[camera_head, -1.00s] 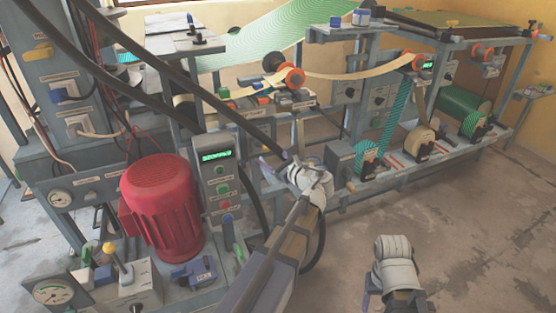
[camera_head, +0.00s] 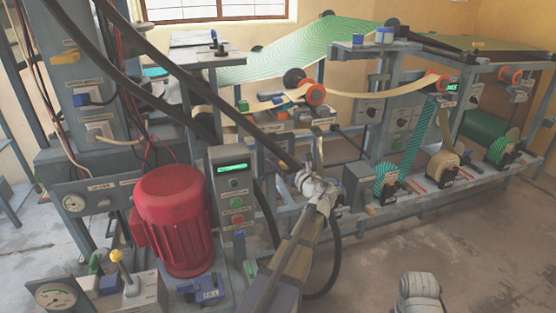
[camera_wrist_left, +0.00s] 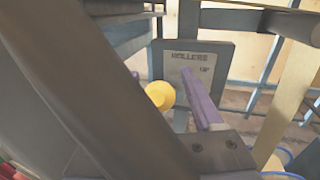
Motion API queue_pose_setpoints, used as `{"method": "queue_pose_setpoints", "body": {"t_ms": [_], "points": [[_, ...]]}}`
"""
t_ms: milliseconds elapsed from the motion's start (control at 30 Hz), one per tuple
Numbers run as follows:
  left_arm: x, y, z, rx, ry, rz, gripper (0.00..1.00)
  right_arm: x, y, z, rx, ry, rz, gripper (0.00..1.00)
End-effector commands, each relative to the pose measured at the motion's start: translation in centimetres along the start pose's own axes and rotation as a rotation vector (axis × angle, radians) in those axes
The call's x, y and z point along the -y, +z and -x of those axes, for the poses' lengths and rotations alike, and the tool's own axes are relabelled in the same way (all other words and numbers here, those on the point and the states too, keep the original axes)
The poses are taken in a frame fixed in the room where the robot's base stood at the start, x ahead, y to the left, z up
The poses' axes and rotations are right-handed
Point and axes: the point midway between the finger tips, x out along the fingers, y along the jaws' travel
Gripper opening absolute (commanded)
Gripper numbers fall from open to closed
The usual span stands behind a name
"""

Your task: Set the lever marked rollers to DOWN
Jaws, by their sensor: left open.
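In the left wrist view, a grey plate (camera_wrist_left: 221,62) carries the words ROLLERS and UP. A round yellow lever knob (camera_wrist_left: 160,95) stands in front of its left edge. My left gripper (camera_wrist_left: 167,82) is open, with one purple finger on each side of the knob in the picture; I cannot tell whether either touches it. In the head view my left gripper (camera_head: 306,181) is at the front of the machine, past the grey control box. The lever cannot be made out there. Of my right arm, only a white wrist part shows at the bottom edge; its fingers are out of frame.
A red motor (camera_head: 172,220) and a grey control box (camera_head: 233,195) with buttons stand left of my left arm. Thick black hoses run down close to the gripper. Rolls (camera_head: 390,182) sit on the machine at right.

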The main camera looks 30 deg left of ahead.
Motion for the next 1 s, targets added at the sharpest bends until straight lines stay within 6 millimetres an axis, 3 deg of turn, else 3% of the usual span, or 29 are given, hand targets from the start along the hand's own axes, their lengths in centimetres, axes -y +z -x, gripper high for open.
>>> {"method": "queue_pose_setpoints", "body": {"t_ms": [133,467,1000], "points": [[0.02,-0.01,-1.14,0.000,0.000,0.000,0.67,0.00,0.00,0.00,0.000,0.000,0.000,0.67],[-0.02,-0.01,-1.34,0.000,0.000,0.001,0.67,0.00,0.00,0.00,0.000,0.000,0.000,0.67],[-0.02,-0.01,-1.32,0.000,0.000,0.001,0.07,0.00,0.00,0.00,0.000,0.000,0.000,0.67]]}}
